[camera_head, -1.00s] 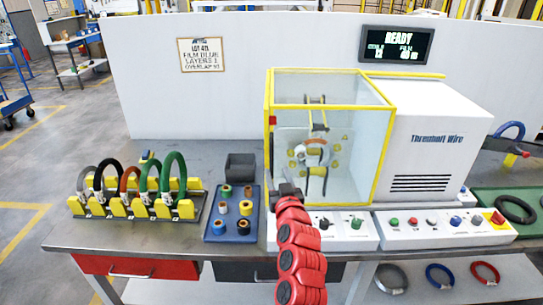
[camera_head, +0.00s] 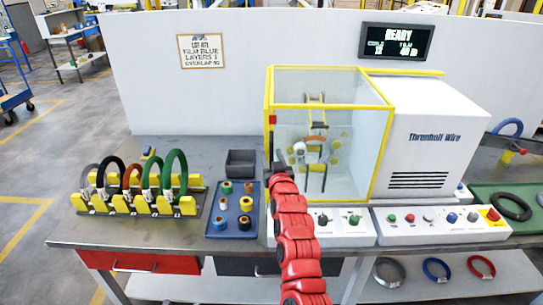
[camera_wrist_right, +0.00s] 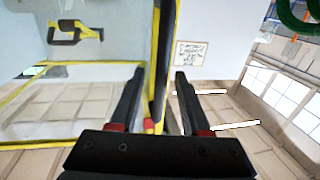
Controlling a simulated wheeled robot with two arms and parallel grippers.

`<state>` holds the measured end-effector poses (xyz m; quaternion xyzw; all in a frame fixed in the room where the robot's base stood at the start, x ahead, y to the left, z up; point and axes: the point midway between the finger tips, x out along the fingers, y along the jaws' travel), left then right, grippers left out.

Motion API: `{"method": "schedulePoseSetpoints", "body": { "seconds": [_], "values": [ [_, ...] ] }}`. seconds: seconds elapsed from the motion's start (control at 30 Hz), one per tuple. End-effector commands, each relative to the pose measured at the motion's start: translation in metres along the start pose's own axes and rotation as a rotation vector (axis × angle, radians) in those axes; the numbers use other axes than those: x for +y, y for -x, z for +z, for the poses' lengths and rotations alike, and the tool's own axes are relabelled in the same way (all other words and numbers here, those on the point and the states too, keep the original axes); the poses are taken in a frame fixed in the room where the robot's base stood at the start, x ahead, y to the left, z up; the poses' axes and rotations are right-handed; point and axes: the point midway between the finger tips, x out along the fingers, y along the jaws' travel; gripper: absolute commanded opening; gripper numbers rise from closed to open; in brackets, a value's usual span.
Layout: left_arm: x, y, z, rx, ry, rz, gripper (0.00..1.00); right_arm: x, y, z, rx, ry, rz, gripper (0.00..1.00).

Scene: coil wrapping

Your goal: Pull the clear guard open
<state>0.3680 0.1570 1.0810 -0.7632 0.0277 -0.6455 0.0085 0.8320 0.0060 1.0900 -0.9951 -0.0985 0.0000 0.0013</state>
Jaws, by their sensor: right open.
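The clear guard (camera_head: 345,130) is a see-through box with yellow edges on the front of the winding machine, and it looks closed. My red right arm comes up from below in the head view. Its dark right gripper (camera_head: 276,158) is at the guard's front left edge. In the right wrist view the gripper (camera_wrist_right: 160,74) is open. A dark upright bar with a yellow edge, part of the guard (camera_wrist_right: 161,50), shows between its fingers. I cannot tell whether either finger touches it. My left gripper is not in view.
A rack of coloured coils (camera_head: 135,200) and a blue tray of spools (camera_head: 233,222) stand to the left, with a dark bin (camera_head: 240,163) behind. Button panels (camera_head: 440,222) line the front right. The white machine housing (camera_head: 430,140) stands right of the guard.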

Motion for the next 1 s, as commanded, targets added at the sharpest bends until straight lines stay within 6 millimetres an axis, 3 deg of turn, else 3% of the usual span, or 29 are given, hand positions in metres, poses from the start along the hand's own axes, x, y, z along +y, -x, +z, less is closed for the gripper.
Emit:
{"method": "schedulePoseSetpoints", "body": {
  "seconds": [0.17, 0.43, 1.0],
  "values": [
    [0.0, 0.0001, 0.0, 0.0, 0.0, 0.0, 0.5, 0.0001, 0.0001, 0.0, 0.0, 0.0, 0.0, 0.47],
    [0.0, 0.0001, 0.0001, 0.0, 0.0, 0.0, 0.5, -0.0001, 0.0002, 0.0, 0.0, 0.0, 0.0, 0.0],
    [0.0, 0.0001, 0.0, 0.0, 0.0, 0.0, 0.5, 0.0, 0.0002, -0.0002, 0.0, 0.0, 0.0, 0.0]
  ]
}}
